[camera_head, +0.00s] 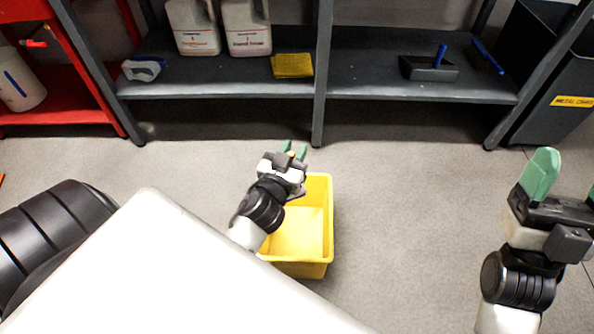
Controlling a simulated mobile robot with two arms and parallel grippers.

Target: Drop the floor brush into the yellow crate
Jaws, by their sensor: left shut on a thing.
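The yellow crate (319,252) stands on the floor near the middle, and its inside looks empty where it shows. My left gripper (293,152) is over the crate's far edge, its green fingers pointing away from me. It is shut on a small tan thing (292,155), mostly hidden by the gripper; I cannot tell for sure that it is the floor brush. My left arm hides the crate's left side. My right gripper (566,185) is open and empty at the right edge, well apart from the crate.
A grey shelf (220,85) along the back holds white jugs (247,28), a yellow cloth (292,66), a black block with a blue handle (430,68) and a blue-handled tool (487,57). A red shelf (75,60) is at left, a dark bin (548,110) at right. Floor around the crate is clear.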

